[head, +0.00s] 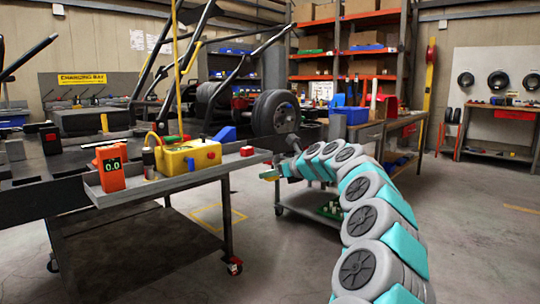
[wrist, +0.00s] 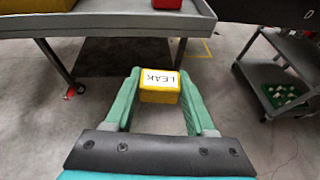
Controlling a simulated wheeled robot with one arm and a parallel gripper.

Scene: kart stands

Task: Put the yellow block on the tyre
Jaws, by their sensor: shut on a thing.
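My gripper (wrist: 159,82) is shut on the yellow block (wrist: 160,95), which has a white label reading LEAK. The block sits between the green fingertips, above the floor. In the head view my gripper (head: 277,172) is small, just off the right end of the grey tray bench, and the block is hard to make out there. The dark tyre (head: 275,113) with a grey hub is on the kart, behind and above my gripper in the head view. The tyre is not recognisable in the wrist view.
The grey tray (head: 215,172) carries a yellow box (head: 188,157), an orange meter (head: 110,168) and a red block (head: 246,151). A blue wedge (head: 225,135) stands near the tyre. A trolley with a green tray (wrist: 287,95) stands at right. Open floor lies further right.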

